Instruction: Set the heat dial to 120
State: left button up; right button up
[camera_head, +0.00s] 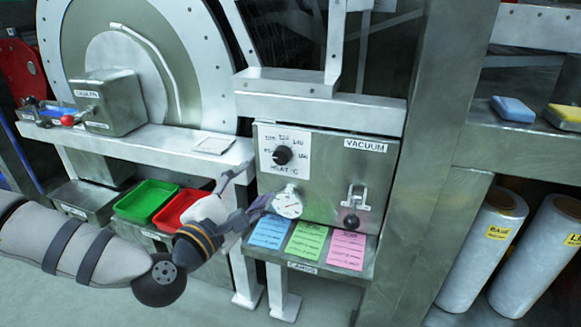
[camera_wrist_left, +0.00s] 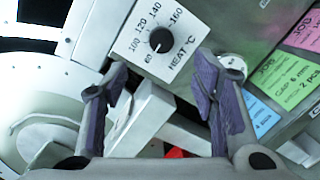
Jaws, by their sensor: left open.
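The heat dial (camera_head: 282,155) is a black round knob on a white scale plate on the front of the steel vacuum box. In the left wrist view the dial (camera_wrist_left: 160,40) shows above the gap between my fingertips, with numbers around it up to 160. Its light pointer mark seems to face the low end of the scale, toward the lower left in that view; the exact reading is too small to tell. My left gripper (camera_head: 250,192) is open and empty, in front of the box, below and left of the dial, apart from it. My right gripper is in neither view.
Blue, green and pink cards (camera_head: 308,240) lie on the shelf below. Green (camera_head: 146,201) and red bins stand left.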

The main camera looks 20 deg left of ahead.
aim_at(279, 158)
pick_arm(q)
jog(key=w, duration=0.3)
jog(key=w+d, duration=0.1)
jog(key=w, duration=0.6)
jog(key=shift+w+d+b, duration=0.3)
jog(key=shift+d+b, duration=0.05)
jog(key=shift+b, duration=0.05)
jog(key=c, duration=1.2)
